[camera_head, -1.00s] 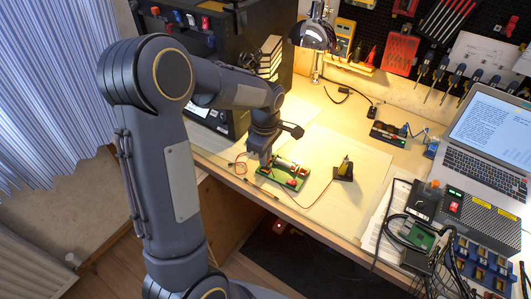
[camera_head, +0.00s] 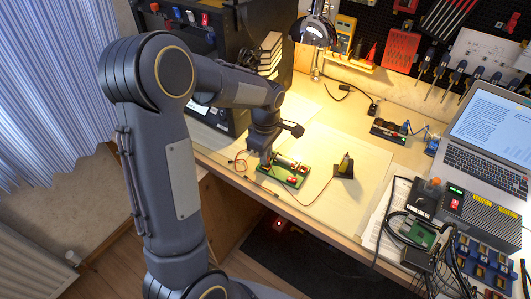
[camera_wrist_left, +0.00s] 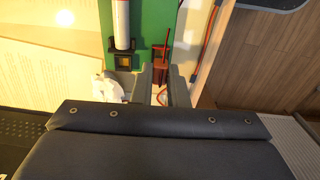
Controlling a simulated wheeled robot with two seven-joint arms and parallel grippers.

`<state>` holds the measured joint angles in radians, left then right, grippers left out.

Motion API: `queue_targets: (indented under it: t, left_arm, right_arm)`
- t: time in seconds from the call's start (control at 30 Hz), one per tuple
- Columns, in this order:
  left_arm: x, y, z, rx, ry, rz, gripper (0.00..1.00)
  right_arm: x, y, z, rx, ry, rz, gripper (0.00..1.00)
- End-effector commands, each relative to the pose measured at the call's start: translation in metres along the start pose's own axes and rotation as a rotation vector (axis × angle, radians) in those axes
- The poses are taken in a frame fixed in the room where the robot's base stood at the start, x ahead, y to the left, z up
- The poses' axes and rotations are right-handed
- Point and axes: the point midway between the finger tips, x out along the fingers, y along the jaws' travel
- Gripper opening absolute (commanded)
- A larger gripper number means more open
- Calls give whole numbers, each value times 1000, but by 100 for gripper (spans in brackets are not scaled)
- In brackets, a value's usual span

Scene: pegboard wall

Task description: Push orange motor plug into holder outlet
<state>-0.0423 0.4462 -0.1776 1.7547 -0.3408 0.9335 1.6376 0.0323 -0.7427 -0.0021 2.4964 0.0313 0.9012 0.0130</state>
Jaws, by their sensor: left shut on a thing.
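A green holder board (camera_head: 278,174) with a light cylinder and red parts lies near the table's front edge. My left gripper (camera_head: 265,162) is over its left end, pointing down. In the left wrist view, my left gripper (camera_wrist_left: 160,88) is shut on a small reddish plug (camera_wrist_left: 160,68), taken as the orange motor plug, at the edge of the green board (camera_wrist_left: 150,12). A square dark socket with a brass-coloured rim (camera_wrist_left: 124,62) sits beside the left finger, below the cylinder (camera_wrist_left: 121,25). Whether the plug is seated cannot be told. My right gripper is not in view.
A small black stand (camera_head: 344,168) is right of the board, with a thin cable running between them. A lamp (camera_head: 312,30) stands behind. A laptop (camera_head: 480,140) and cabled electronics (camera_head: 430,235) fill the right side.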

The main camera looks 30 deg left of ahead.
Motion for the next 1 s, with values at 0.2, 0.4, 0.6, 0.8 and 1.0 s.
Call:
queue_targets:
  t: [0.2,0.4,0.6,0.8,1.0]
  left_arm:
    - [0,0,0,0,-1,0,0]
    - [0,0,0,0,0,0,0]
    - [1,0,0,0,0,0,0]
    - [6,0,0,0,0,0,0]
    - [11,0,0,0,0,0,0]
  right_arm:
    - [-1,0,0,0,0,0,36]
    - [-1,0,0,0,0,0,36]
    - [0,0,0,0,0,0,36]
    - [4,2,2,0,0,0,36]
    - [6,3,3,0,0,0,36]
